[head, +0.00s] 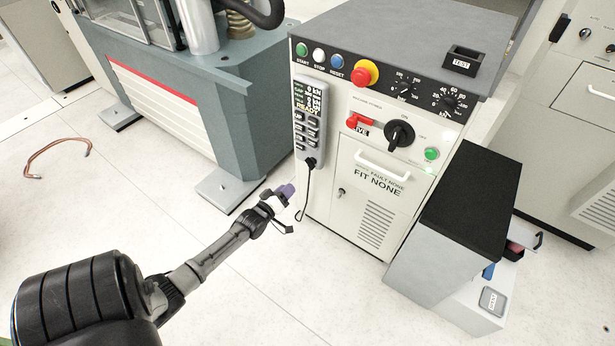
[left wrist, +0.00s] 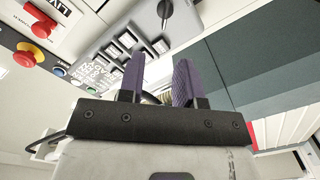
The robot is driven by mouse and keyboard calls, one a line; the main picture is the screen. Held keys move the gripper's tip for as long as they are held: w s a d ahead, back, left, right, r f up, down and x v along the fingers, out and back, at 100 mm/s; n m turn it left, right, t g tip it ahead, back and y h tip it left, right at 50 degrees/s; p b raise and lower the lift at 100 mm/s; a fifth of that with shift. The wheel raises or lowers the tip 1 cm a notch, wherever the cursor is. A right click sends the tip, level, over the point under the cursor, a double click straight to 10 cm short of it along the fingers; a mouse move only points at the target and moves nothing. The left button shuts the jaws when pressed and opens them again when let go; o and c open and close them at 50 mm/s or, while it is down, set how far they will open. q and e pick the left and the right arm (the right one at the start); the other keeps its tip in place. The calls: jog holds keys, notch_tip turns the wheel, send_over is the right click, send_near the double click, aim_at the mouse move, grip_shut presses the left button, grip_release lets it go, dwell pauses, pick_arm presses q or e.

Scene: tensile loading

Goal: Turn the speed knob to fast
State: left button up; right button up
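Two small black dial knobs with printed number scales sit at the upper right of the cabinet's control panel: a left dial (head: 405,90) and a right dial (head: 446,102). Their names are too small to read, so I cannot tell which is the speed knob, nor where either pointer stands exactly. My left gripper (head: 284,196) is in front of the cabinet, low and to the left of both dials, apart from them. In the left wrist view its two purple fingers (left wrist: 158,78) stand apart with nothing seen gripped between them. My right gripper is not in view.
The panel also holds a red emergency button (head: 365,73), a red lever (head: 359,121), a large black rotary switch (head: 400,134) and a handset (head: 309,120) reading READY. A black-topped grey block (head: 472,200) stands at right. A blue-grey machine (head: 200,95) stands at left.

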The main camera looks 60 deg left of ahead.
aim_at(311, 163)
pick_arm(q)
jog(key=a+b+x, duration=0.1)
jog(key=b+x, duration=0.6)
jog(key=x, duration=0.7)
jog(key=shift+s+f, duration=0.15)
grip_shut()
